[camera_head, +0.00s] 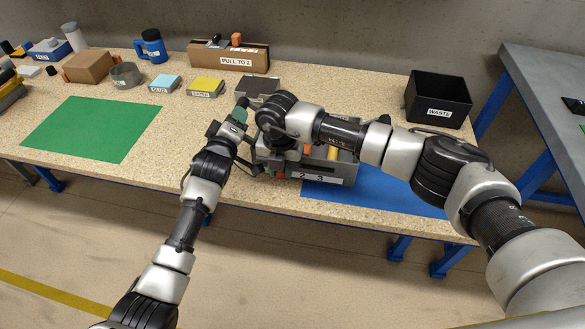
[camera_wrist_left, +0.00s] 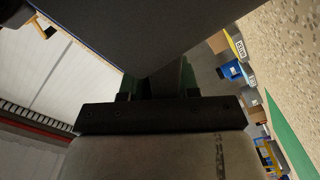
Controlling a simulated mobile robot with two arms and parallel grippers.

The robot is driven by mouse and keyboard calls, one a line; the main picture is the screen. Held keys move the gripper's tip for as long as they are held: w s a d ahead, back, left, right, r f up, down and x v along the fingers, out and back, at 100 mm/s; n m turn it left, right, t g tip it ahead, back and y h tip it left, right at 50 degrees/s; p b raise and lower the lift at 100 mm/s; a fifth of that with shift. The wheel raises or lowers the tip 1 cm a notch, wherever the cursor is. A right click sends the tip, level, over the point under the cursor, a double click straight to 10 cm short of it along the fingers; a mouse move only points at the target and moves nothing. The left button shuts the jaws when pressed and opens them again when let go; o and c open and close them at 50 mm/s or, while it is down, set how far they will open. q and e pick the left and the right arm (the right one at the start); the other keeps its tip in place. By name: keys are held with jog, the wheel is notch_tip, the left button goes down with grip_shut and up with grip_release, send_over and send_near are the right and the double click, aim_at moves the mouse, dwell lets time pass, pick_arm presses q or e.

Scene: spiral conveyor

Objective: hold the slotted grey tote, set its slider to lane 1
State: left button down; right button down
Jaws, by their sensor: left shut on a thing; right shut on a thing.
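The slotted grey tote (camera_head: 342,168) stands at the table's front edge, partly on the blue mat. Its front label shows 2 and 3; lane 1 is hidden behind my arms. An orange and a yellow piece (camera_head: 333,153) show inside it. My left gripper (camera_head: 246,140) is at the tote's left side, shut on it. In the left wrist view its green-padded fingers (camera_wrist_left: 158,84) close on a dark grey panel. My right gripper (camera_head: 277,128) is over the tote's left part and shut; its fingers and what they hold are hidden by its wrist. I cannot make out the slider.
A blue mat (camera_head: 390,190) lies right of the tote, a green mat (camera_head: 92,128) to the left. A black WASTE bin (camera_head: 437,98) stands at the right. Labelled blocks (camera_head: 206,87) and a PULL TO 2 box (camera_head: 229,56) stand behind.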

jog(key=shift+a, duration=0.15)
jog(key=c, duration=0.9)
grip_release()
